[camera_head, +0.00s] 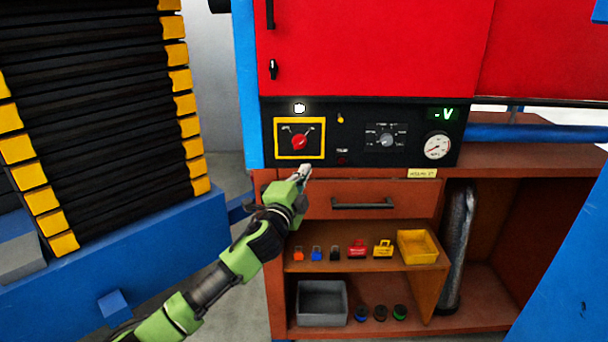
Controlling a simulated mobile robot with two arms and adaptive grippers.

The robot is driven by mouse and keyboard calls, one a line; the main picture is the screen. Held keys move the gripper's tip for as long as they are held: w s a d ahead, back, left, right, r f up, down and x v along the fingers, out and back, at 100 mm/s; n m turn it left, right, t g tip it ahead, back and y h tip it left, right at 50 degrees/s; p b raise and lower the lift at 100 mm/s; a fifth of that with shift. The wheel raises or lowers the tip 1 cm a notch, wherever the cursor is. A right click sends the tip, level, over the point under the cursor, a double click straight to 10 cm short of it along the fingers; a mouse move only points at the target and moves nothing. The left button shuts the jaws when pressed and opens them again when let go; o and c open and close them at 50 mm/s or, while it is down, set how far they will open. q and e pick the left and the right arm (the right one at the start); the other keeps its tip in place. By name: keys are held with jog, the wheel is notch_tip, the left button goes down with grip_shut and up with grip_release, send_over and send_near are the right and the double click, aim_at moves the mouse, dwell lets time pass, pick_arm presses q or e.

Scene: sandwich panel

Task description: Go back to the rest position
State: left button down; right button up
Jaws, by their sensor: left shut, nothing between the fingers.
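My left gripper (305,170) is shut and empty at the end of my green and black left arm, which comes in from the lower left. Its fingertips are just below the black control panel (360,165), near the drawer's upper left corner. The panel has a red rotary switch (299,141) in a yellow frame, above the gripper and apart from it in the picture. A grey selector knob (386,140), a round gauge (437,146) and a green lit display (443,114) are further right. My right gripper is not in view.
A drawer (335,198) with a dark handle lies below the panel. Shelves hold several small coloured padlocks, a yellow bin (417,246) and a grey bin (321,303). A black stack with yellow ends (105,110) stands at left on a blue base (150,265). Grey floor shows between.

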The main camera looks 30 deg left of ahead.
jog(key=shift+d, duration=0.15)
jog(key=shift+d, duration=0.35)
